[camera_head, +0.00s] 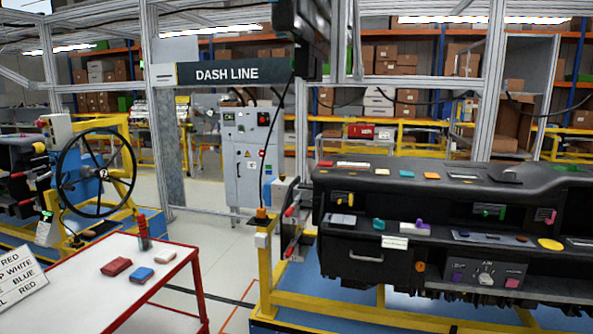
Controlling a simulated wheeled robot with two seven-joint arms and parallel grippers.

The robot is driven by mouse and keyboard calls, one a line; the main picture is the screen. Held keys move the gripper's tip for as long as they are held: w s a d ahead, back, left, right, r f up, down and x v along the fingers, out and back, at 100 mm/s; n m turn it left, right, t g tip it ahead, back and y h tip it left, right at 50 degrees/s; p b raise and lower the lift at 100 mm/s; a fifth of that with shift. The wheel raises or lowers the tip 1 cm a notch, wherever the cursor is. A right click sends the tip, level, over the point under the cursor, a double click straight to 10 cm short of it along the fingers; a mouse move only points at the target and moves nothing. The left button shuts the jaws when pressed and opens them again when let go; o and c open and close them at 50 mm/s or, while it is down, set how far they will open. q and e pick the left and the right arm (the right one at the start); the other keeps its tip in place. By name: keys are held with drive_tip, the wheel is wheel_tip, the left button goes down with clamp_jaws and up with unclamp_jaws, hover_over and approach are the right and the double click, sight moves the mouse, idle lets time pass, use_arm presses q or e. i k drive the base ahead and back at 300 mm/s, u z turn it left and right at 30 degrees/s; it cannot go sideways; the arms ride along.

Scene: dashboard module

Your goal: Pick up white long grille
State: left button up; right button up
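A long, thin white piece (353,165), which looks like the white long grille, lies on the top left of the black dashboard module (385,188). It is small in the picture, so its slats cannot be made out. A shorter white block (166,256) lies on the white table (92,285) at lower left, beside a blue block (141,275) and a red block (117,267). Neither of my grippers shows in the head view.
Orange, red and dark small parts sit along the dashboard top, with coloured knobs below. A yellow frame (265,275) carries the dashboard on a blue base. A steering wheel rig (84,172) stands at left. Grey floor lies open between the table and the yellow frame.

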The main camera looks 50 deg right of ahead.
sight(341, 164)
drive_tip(key=i, duration=0.75)
drive_tip(key=z, duration=1.3)
drive_tip(key=i, duration=1.15)
drive_tip(key=z, duration=1.15)
